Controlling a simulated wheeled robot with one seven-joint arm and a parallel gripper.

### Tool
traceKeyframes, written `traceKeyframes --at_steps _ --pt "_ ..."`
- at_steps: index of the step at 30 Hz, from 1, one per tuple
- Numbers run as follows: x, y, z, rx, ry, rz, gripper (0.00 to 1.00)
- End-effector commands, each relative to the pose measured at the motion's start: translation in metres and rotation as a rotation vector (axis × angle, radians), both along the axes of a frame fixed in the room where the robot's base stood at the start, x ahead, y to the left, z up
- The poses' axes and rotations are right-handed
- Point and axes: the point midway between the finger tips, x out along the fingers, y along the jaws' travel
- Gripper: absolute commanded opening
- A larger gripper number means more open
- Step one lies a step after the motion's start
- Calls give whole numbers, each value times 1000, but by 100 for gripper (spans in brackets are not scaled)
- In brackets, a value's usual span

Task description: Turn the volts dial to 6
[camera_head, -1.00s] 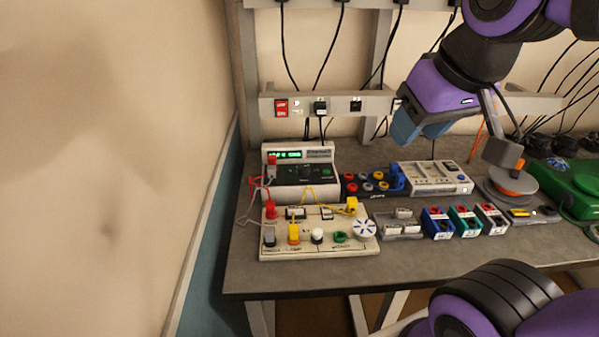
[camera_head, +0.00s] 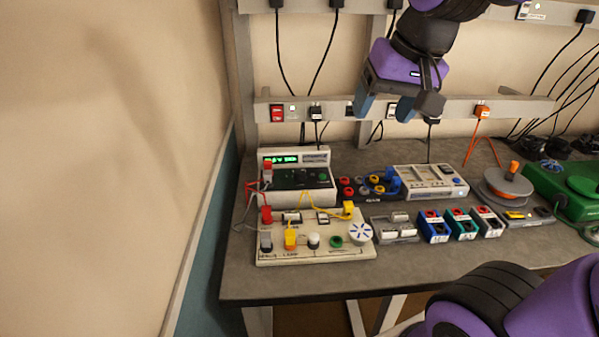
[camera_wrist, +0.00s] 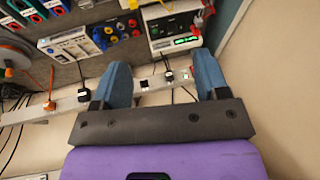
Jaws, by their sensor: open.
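The power supply (camera_head: 296,160) is a white box with a green lit display and a black front panel, at the back left of the bench. The volts dial is probably on that black panel (camera_head: 300,179), but it is too small and dark to read its setting. The supply also shows upside down at the top of the wrist view (camera_wrist: 174,32). My gripper (camera_head: 384,107) is open and empty, in the air above and right of the supply, in front of the socket rail. Its two blue fingers (camera_wrist: 166,85) stand apart with nothing between them.
A white circuit board (camera_head: 300,255) with yellow and red leads stands before the supply. A grey meter box (camera_head: 430,180), coloured blocks (camera_head: 433,226) and a cable reel (camera_head: 505,188) are to the right. The socket rail (camera_head: 450,107) runs behind. The bench's front strip is clear.

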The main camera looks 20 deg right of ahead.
Motion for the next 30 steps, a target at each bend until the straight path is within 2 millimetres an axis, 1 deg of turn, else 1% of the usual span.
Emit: traceKeyframes --at_steps 1,8,14,18,23,30 --pt "13 0 -1 21 21 -32 68" --pt "69 -2 -9 112 104 -206 68" --pt "118 -3 -25 168 176 -365 68" --pt "152 -4 -41 195 222 -480 68" --pt "190 -4 -64 214 270 -613 68" --pt "244 -3 -106 219 327 -813 68"
